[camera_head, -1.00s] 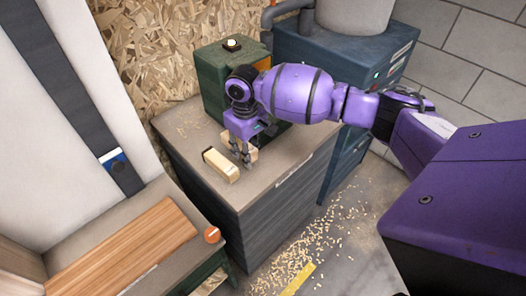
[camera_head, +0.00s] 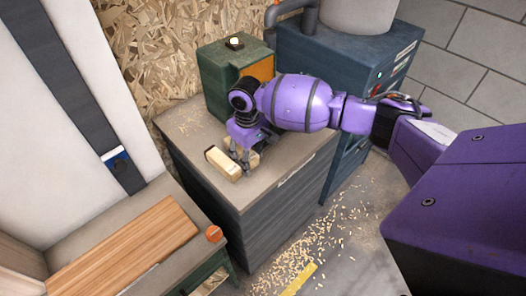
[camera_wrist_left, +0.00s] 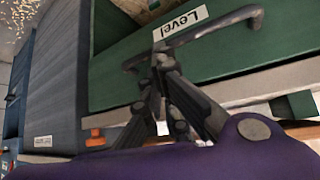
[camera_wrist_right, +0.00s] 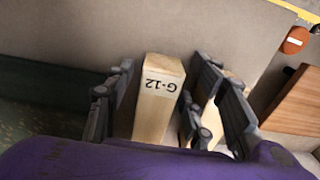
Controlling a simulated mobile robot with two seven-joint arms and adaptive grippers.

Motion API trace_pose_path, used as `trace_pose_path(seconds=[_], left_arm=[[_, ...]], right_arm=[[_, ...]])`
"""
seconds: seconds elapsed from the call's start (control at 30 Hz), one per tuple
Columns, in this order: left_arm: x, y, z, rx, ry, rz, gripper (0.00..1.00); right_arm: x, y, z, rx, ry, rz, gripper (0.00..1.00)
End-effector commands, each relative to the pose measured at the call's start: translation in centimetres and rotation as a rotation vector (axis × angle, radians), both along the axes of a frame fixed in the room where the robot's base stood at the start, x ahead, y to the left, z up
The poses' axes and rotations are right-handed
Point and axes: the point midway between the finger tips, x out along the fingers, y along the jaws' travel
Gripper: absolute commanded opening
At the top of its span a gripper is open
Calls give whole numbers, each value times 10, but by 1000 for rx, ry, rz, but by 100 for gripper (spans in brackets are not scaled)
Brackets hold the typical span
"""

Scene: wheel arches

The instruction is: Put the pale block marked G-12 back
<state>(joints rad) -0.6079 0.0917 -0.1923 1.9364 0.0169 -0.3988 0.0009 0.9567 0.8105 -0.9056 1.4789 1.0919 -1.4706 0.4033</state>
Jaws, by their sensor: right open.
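The pale wooden block marked G-12 (camera_wrist_right: 160,95) lies between the spread fingers of my right gripper (camera_wrist_right: 158,100) in the right wrist view, with its label showing upside down. In the head view my right gripper (camera_head: 240,160) points down at the bench top, and G-12 is mostly hidden by its fingers. A second pale block (camera_head: 222,163) lies just in front of it, and shows partly behind a finger in the right wrist view. My left gripper (camera_wrist_left: 162,62) shows only in the left wrist view, its fingertips together near a bar handle (camera_wrist_left: 210,28) on a green drawer labelled Level.
The blocks lie on a grey-brown cabinet top (camera_head: 190,125). A dark green machine (camera_head: 222,80) stands behind my right gripper, with a blue unit (camera_head: 310,50) beyond. A reddish wooden board (camera_head: 125,250) lies on a lower bench at front left. Shavings cover the floor.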

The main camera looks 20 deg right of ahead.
Motion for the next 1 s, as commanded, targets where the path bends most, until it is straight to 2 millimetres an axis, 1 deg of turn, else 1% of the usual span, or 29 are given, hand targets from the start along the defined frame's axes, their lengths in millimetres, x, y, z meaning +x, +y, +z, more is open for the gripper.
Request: trace_pose_path(seconds=[0.17, 0.27, 0.37, 0.5, 0.7, 0.83, 1.0], left_arm=[[0, -1, 0, -1, 0, 1, 0], [1, -1, 1, -1, -3, 1, 0], [4, -1, 4, -2, -8, 1, 0], [6, -2, 7, -4, -14, 1, 0], [7, -3, 8, -6, -13, -1, 0], [5, -4, 6, -7, -9, -3, 0], [4, -3, 6, -3, -7, -7, 0]], right_arm=[[1, 0, 3, -1, -4, 0, 50], [2, 0, 13, -1, -4, 0, 50], [2, 1, 31, 1, -7, 0, 50], [3, 1, 63, 1, -9, 1, 50], [2, 1, 102, 1, -7, 1, 50], [1, 1, 117, 0, -4, 0, 50], [1, 1, 125, 0, -3, 0, 50]])
